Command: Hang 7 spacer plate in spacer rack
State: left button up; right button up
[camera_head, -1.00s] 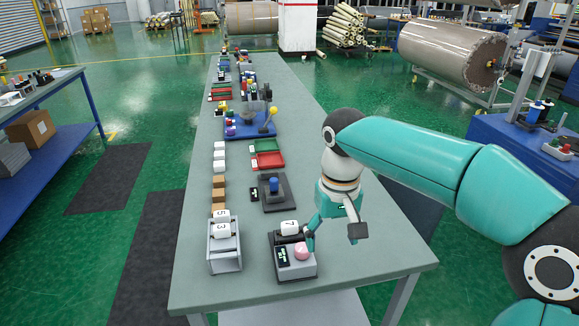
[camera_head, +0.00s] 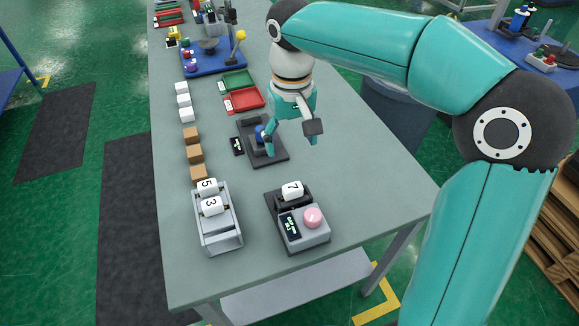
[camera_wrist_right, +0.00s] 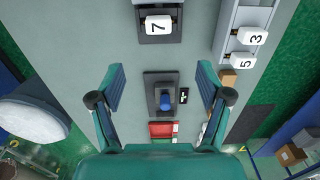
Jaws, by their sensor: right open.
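The white spacer plate marked 7 (camera_head: 292,190) sits on the dark holder at the back of a grey device with a pink knob; it also shows in the right wrist view (camera_wrist_right: 158,25). The spacer rack (camera_head: 219,235) stands left of it, with white plates marked 5 (camera_head: 207,186) and 3 (camera_head: 211,205) at its far end. My right gripper (camera_head: 292,141) is open and empty, beyond plate 7 and above the area of the blue-knobbed stand. In the wrist view its fingers (camera_wrist_right: 161,85) are spread wide, the blue knob showing between them. My left gripper is out of view.
The grey device (camera_head: 304,231) has a small display. The dark stand (camera_head: 270,152) with a blue knob lies farther back. Brown blocks (camera_head: 194,153) and white blocks (camera_head: 184,100) line the left side. Red (camera_head: 245,100) and green trays lie behind. The table's right side is clear.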

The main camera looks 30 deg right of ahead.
aim_at(293, 187)
jog(key=f, duration=1.5)
jog(key=shift+s+d+f, duration=0.1)
jog(key=shift+s, duration=0.1)
jog(key=c, duration=1.4)
jog(key=shift+s, duration=0.1)
jog(key=o, duration=1.4)
